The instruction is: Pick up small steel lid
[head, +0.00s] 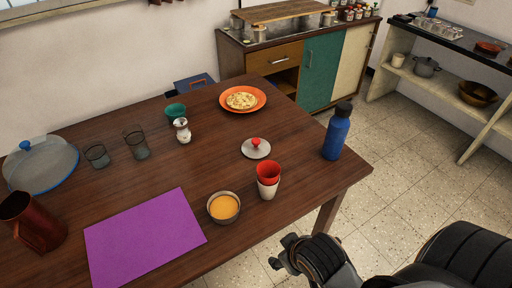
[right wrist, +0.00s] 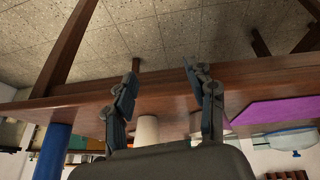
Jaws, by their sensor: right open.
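The small steel lid (head: 249,152) lies flat on the wooden table, with a red knob on top, in the head view. It stands clear behind the stacked red and white cups. My right gripper (head: 285,258) is off the table's near right edge, apart from the lid. In the right wrist view my right gripper (right wrist: 162,78) has its two fingers spread, with nothing between them. I cannot make out the lid in that view. My left gripper is in neither view.
Near the lid are a red cup (head: 268,169) in a white cup (head: 268,191), a bowl of orange soup (head: 224,207) and a blue bottle (head: 337,136). An orange plate (head: 261,105) with food lies farther back. A purple mat (head: 143,240) lies left.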

